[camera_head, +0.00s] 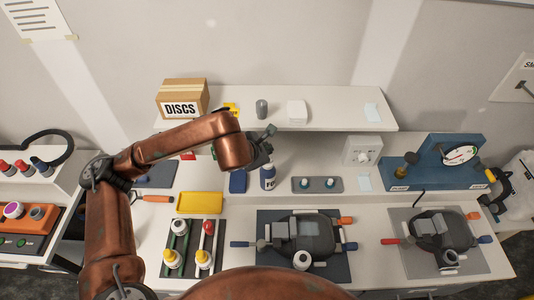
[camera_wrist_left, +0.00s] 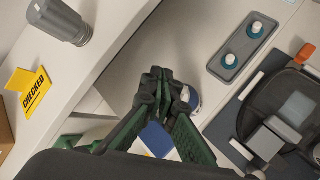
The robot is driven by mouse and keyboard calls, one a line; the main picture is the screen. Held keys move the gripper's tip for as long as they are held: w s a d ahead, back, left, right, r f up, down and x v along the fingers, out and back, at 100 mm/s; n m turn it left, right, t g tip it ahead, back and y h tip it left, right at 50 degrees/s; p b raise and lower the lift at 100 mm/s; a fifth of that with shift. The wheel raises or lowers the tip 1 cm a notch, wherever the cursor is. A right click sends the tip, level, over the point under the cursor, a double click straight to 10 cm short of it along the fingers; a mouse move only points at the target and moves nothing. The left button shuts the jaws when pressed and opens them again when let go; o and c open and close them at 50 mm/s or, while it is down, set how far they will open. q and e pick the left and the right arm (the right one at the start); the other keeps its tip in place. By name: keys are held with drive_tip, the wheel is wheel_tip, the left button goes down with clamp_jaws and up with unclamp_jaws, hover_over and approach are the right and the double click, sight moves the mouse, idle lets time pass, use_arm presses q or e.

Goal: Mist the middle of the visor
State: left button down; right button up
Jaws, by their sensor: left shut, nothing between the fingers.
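My left gripper (camera_head: 264,146) is above the back of the bench, in front of the shelf, shut and empty. In the left wrist view its dark fingers (camera_wrist_left: 158,88) are together. A small blue and white bottle (camera_head: 268,178) stands upright below the gripper; in the left wrist view the bottle (camera_wrist_left: 192,98) is partly hidden behind the fingers. A dark mask with a visor (camera_head: 307,229) lies on a dark mat (camera_head: 268,268); a pale rectangle marks the visor's middle. The visor (camera_wrist_left: 296,107) also shows in the left wrist view. My right gripper is not in view.
A second mask (camera_head: 442,229) lies on a grey mat to the right. A grey tray (camera_head: 300,185) with two small capped items sits behind the first mask. A yellow tray (camera_head: 200,203) is left of the bottle. The shelf (camera_head: 330,115) overhangs the bench's back.

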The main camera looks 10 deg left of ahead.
use_arm(q)
drive_tip(key=shift+r, duration=0.35)
drive_tip(key=shift+r, duration=0.4)
wheel_tip(320, 180, up, 5)
drive_tip(key=shift+r+p, duration=0.1)
drive_tip(key=shift+p, duration=0.85)
idle(1.1)
